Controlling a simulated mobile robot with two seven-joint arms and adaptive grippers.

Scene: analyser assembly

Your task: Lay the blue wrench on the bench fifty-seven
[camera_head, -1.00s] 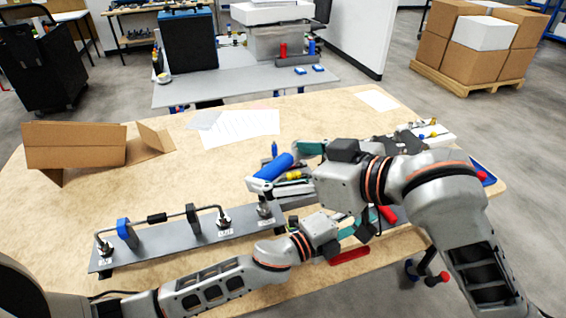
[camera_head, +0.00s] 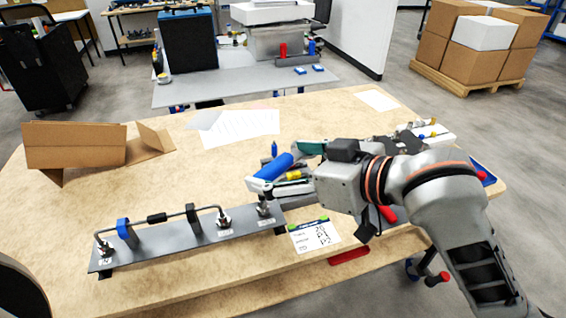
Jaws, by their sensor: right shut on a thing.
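My right gripper (camera_head: 302,166) comes in from the right over the middle of the bench (camera_head: 190,275). It is shut on a blue wrench, whose thick blue cylindrical part (camera_head: 271,171) sticks out to the left of the fingers. Its lower left end is pale and sits just above the right end of a grey metal plate; I cannot tell whether it touches a fitting there. The part of the wrench between the fingers is hidden. My left gripper is out of view.
The grey plate (camera_head: 165,245) carries fittings, a bent tube and a blue clamp. A written card (camera_head: 315,236) lies right of it. A folded cardboard box (camera_head: 75,147) and papers (camera_head: 240,128) lie further back. The bench's left front is clear.

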